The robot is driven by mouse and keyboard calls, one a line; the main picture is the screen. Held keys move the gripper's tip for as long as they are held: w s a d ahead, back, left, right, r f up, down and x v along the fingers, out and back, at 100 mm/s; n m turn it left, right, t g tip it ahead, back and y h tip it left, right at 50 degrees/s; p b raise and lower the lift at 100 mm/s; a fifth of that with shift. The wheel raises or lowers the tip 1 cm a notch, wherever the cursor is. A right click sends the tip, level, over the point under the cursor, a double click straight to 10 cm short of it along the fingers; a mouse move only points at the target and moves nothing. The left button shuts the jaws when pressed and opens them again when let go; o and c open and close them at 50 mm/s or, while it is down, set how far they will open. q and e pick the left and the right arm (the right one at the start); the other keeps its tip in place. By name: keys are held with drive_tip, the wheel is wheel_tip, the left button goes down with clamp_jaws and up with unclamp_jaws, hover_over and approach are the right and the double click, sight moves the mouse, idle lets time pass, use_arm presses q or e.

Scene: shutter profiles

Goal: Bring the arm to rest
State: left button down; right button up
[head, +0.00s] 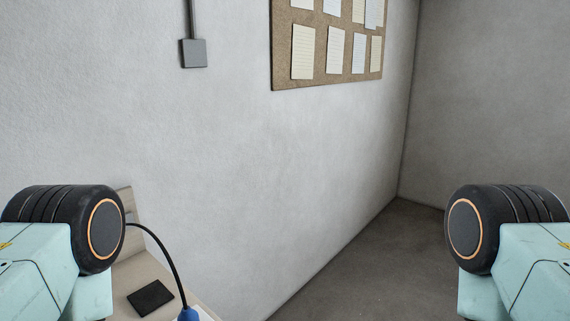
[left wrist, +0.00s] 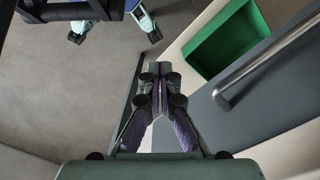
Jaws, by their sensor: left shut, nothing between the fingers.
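My left gripper (left wrist: 159,72) shows in the left wrist view, its two purple-padded fingers together and nothing between them. It hangs over the edge between the grey floor and a pale and dark-grey piece of furniture. In the head view, the upper parts of both my arms come in at the lower left and lower right. Neither gripper shows there, and my right gripper is out of sight in both views.
A green open tray (left wrist: 228,42) and a metal bar (left wrist: 265,68) lie right of the left gripper. In the head view, a light bench (head: 128,272) holds a dark pad (head: 150,298). A pinboard (head: 325,50) hangs on the wall. Grey floor (head: 350,262) is clear.

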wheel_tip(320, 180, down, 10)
drive_tip(key=b, duration=0.8)
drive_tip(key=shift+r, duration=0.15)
